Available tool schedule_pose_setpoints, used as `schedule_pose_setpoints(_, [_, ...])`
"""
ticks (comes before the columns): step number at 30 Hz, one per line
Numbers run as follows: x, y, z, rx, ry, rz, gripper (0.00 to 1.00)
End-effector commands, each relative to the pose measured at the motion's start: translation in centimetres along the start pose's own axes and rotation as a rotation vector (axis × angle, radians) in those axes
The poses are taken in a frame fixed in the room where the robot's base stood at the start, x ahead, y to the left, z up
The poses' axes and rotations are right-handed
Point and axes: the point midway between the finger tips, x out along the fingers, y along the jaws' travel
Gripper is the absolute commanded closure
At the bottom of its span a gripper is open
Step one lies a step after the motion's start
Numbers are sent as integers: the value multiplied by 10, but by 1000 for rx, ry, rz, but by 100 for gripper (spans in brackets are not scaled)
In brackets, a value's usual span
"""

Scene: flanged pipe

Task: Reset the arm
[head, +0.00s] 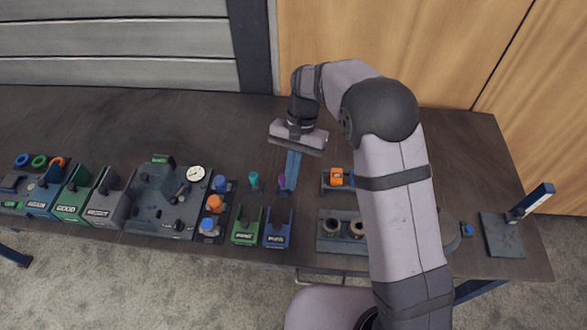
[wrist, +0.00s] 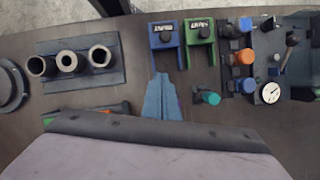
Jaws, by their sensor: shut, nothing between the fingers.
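My gripper (head: 291,186) has blue fingers that point down over the middle of the dark table (head: 120,120). The fingers are together and hold nothing. In the wrist view my gripper (wrist: 160,78) shows its fingers close side by side, below the blue bin (wrist: 166,40). A purple-topped piece (head: 281,181) is right beside the fingers in the head view; I cannot tell whether they touch. A teal-topped piece (head: 254,179) stands to its left. My arm crosses the right half of the head view and hides part of the table.
A green bin (head: 247,228) and a blue bin (head: 278,230) are at the front edge. A block with pipe pieces (wrist: 76,64) and an orange part (head: 336,177) lie to the right. A fixture with a gauge (head: 196,173) and labelled bins (head: 104,204) are left. The table's back is clear.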

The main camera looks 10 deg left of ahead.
Motion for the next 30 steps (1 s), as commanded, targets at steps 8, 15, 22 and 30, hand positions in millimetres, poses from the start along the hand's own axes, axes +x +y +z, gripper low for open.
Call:
schedule_pose_setpoints(8, [-30,0,-1,0,3,0,100])
schedule_pose_setpoints(15, [-36,0,0,1,2,0,100])
schedule_pose_setpoints(22, [-38,7,0,-3,10,-2,100])
schedule_pose_setpoints(30, [-46,64,8,-42,99,-14,100])
